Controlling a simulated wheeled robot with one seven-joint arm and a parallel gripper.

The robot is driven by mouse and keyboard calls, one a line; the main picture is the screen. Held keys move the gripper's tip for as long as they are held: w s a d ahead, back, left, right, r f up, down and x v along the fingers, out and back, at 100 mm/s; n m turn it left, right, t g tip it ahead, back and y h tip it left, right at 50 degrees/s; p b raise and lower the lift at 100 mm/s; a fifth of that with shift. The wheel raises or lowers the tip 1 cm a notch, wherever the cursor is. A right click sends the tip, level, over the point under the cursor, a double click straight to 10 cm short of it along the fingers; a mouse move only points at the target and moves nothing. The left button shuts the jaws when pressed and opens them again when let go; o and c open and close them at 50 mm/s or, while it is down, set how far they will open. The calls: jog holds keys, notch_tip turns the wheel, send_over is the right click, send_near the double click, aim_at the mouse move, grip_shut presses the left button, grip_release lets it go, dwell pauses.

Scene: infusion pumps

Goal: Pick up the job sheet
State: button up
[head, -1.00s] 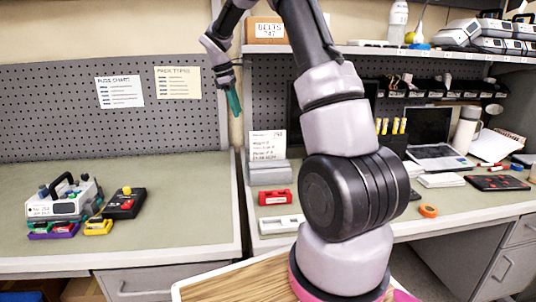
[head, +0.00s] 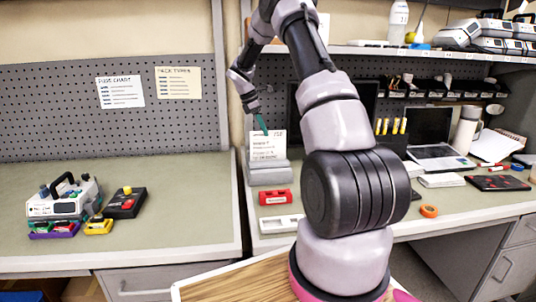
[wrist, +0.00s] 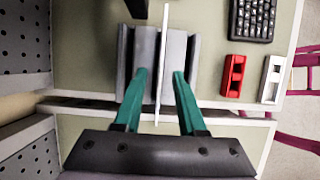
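The job sheet (head: 266,143) is a white printed card standing upright in a grey stepped holder (head: 268,174) on the right-hand bench. In the wrist view the sheet (wrist: 164,50) shows edge-on as a thin white strip. My gripper (head: 262,124) is at the sheet's top edge in the head view. In the wrist view its two green fingers (wrist: 160,74) are apart, one on each side of the sheet, with a visible gap on both sides. The holder (wrist: 190,55) lies beyond the fingertips.
A red block (head: 275,197) and a white tray (head: 281,224) lie in front of the holder. A keyboard (wrist: 254,18) shows in the wrist view. A pegboard (head: 110,110) stands behind the left bench, which holds a pump (head: 62,203) and a black-red device (head: 125,205).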

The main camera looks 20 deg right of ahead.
aim_at(271, 139)
jog(key=shift+s+d, duration=0.15)
jog(key=shift+d, duration=0.35)
jog(key=x, duration=0.4)
jog(key=shift+d, duration=0.1)
jog(key=shift+d+f, duration=0.1)
jog(key=shift+f, duration=0.35)
jog(key=shift+f, duration=0.25)
grip_shut()
dwell(1.1)
